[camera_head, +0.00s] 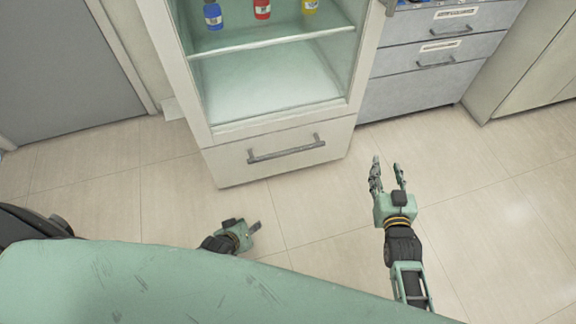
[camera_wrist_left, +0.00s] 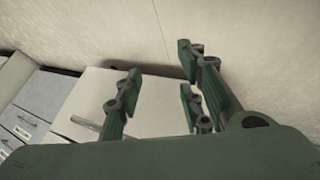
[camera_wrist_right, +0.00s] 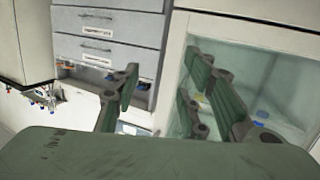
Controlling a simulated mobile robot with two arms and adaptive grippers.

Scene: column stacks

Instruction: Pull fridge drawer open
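The fridge drawer (camera_head: 230,163) is a pale front below the fridge's glass compartment, and it looks closed. Its grey bar handle (camera_head: 286,149) runs across the front. In the left wrist view, a pale front with a handle (camera_wrist_left: 88,124) shows at lower left, partly hidden by my gripper. My left gripper (camera_head: 254,227) is low in front of the drawer, apart from the handle; its fingers are spread and empty in the left wrist view (camera_wrist_left: 160,65). My right gripper (camera_head: 387,166) is right of the drawer, open and empty, touching nothing.
The glass-fronted fridge (camera_head: 270,80) holds blue, red and yellow bottles. Grey labelled drawers (camera_head: 440,60) stand to its right, with a pale cabinet (camera_head: 530,65) beyond. A grey door (camera_head: 60,70) is at left. The tiled floor (camera_head: 480,190) around the drawer is clear.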

